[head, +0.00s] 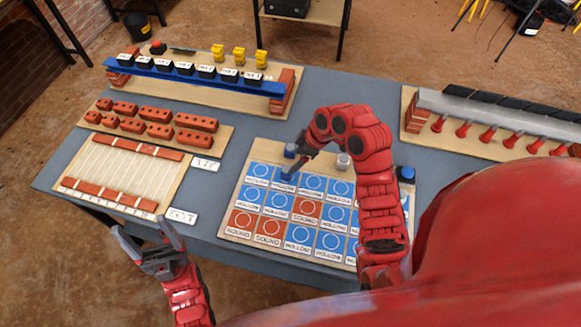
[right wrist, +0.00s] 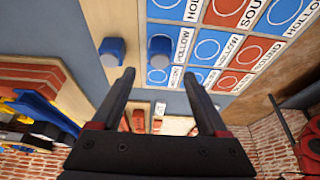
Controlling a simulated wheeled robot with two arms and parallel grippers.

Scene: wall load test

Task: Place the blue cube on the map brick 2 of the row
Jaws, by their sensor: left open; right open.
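The map board (head: 229,226) lies at the table's front, with blue HOLLOW and red SOUND bricks in rows. A blue cube (head: 288,176) stands on the second brick from the left in the back row; it also shows in the right wrist view (right wrist: 160,51). Another blue block (head: 290,150) stands on the bare wood behind that row, and in the right wrist view it is at the left (right wrist: 110,52). My right gripper (head: 296,165) is open and empty just above the cube, its fingers apart from it (right wrist: 157,76). My left gripper (head: 146,236) is open and empty off the table's front left edge.
A rack of red-handled tools (head: 490,122) is at the right.

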